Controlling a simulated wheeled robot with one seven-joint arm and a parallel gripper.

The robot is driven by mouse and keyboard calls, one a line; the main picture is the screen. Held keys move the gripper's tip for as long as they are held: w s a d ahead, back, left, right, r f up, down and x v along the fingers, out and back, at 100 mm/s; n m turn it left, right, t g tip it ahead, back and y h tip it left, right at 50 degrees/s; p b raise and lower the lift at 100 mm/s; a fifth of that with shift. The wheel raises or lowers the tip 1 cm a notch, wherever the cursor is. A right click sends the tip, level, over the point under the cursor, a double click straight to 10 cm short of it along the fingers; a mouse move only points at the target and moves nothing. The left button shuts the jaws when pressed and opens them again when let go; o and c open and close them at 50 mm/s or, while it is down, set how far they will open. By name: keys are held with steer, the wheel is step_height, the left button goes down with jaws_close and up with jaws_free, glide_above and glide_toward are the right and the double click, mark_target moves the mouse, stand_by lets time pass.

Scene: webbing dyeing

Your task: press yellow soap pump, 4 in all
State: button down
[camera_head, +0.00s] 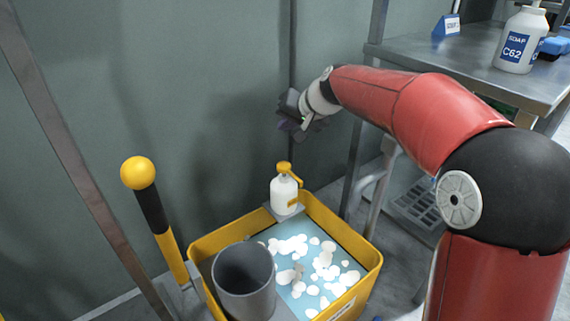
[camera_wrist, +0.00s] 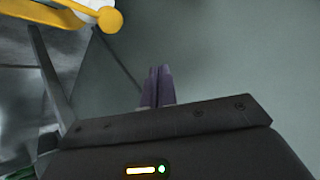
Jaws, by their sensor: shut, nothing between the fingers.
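The yellow soap pump (camera_head: 284,168) tops a white bottle (camera_head: 284,195) that stands upright at the back edge of a yellow tub (camera_head: 372,262). In the wrist view the yellow pump head (camera_wrist: 109,19) shows at the top left, with part of the white bottle behind it. My gripper (camera_head: 291,124) is above the pump and slightly to its right, apart from it. In the wrist view its two dark fingers (camera_wrist: 157,86) are together with nothing between them.
The tub holds blue liquid with white foam (camera_head: 300,262) and a grey cylinder (camera_head: 244,278). A yellow-knobbed lever (camera_head: 138,173) stands at its left. A grey wall is close behind my gripper.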

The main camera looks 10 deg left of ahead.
steer(key=shift+f, duration=0.15)
steer(key=b, duration=0.6)
glide_above(282, 163)
steer(key=s+d, duration=0.1)
steer(key=d, duration=0.1)
steer(key=f, duration=0.7)
steer(key=shift+a+f, duration=0.25)
steer(key=shift+f, duration=0.55)
steer(key=shift+f, duration=0.1)
stand_by(0.3)
steer(key=shift+f, duration=0.3)
steer(key=shift+f, duration=1)
stand_by(1.0)
steer(key=shift+r, duration=0.1)
steer(key=shift+r+p, duration=0.9)
steer(key=shift+r, duration=0.4)
